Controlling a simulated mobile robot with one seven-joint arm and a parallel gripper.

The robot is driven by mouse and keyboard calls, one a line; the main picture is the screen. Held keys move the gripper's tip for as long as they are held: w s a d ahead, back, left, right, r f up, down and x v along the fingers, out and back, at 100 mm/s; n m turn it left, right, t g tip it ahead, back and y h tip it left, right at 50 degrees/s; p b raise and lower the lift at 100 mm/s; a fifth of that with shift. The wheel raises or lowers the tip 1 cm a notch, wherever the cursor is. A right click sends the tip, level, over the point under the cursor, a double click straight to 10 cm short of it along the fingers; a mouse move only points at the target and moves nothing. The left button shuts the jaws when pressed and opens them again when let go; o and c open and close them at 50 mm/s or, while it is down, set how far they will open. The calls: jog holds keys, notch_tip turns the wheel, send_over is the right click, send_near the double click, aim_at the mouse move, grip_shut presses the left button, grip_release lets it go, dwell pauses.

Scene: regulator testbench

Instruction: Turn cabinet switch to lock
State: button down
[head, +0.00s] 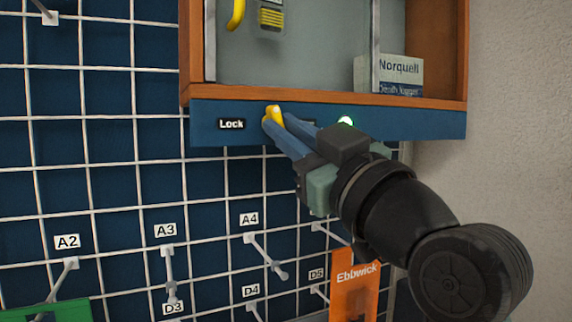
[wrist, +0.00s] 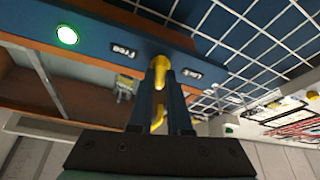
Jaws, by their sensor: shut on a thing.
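The cabinet switch is a yellow knob (head: 275,114) on the blue strip (head: 210,120) under the wooden cabinet (head: 186,55). A "Lock" label (head: 231,124) is to its left in the head view; the label to its right is mostly hidden behind my gripper. My gripper (head: 271,122) reaches in from the lower right and is shut on the knob. In the wrist view the yellow knob (wrist: 161,64) sits between my fingertips (wrist: 160,72), between the "Free" label (wrist: 123,49) and the "Lock" label (wrist: 188,72). The exact angle of the knob is hard to tell.
A lit green lamp (head: 346,121) is right of the knob. A white "Norquell" box (head: 400,75) stands in the cabinet. Below is a wire grid with labelled hooks (head: 265,256), an orange "Ebbwick" item (head: 355,285) and a green item (head: 50,311).

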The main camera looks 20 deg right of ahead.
jog(key=n+g+y+b, duration=0.1)
jog(key=n, duration=0.2)
jog(key=n+y+b, duration=0.2)
jog(key=n, duration=0.2)
jog(key=shift+d+r+g, duration=0.1)
jog(key=shift+d+g, duration=0.05)
jog(key=shift+g, duration=0.25)
jog(key=shift+n, duration=0.3)
jog(key=c, duration=0.9)
grip_release()
jog(key=shift+w, duration=0.1)
jog(key=shift+o, duration=0.2)
